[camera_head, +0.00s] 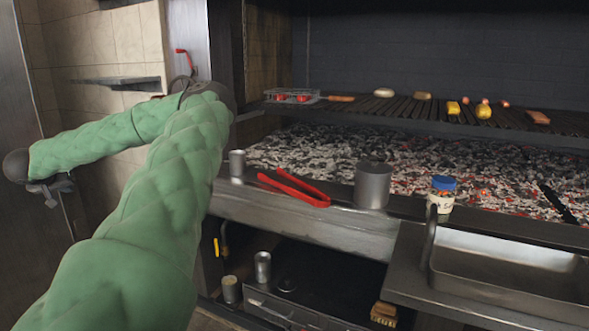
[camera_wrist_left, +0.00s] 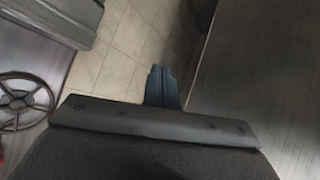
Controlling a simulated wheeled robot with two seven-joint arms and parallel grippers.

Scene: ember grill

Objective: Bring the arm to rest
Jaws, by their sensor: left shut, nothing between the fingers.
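My left arm, in green padded sleeve, comes in from the bottom left of the head view, bends at a dark elbow joint and runs back to the left. My left gripper (camera_head: 50,192) is at the far left, near the dark upright panel and away from the grill. In the left wrist view, the blue-grey fingers of the left gripper (camera_wrist_left: 162,72) are together with nothing between them, above a tiled floor. My right gripper is in neither view.
Red tongs (camera_head: 295,189), a metal pot (camera_head: 373,186) and a small cup (camera_head: 237,164) stand or lie on the grill ledge. Food lies on the grate (camera_head: 390,108) above glowing coals. The left wrist view shows a dark spoked wheel (camera_wrist_left: 22,103).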

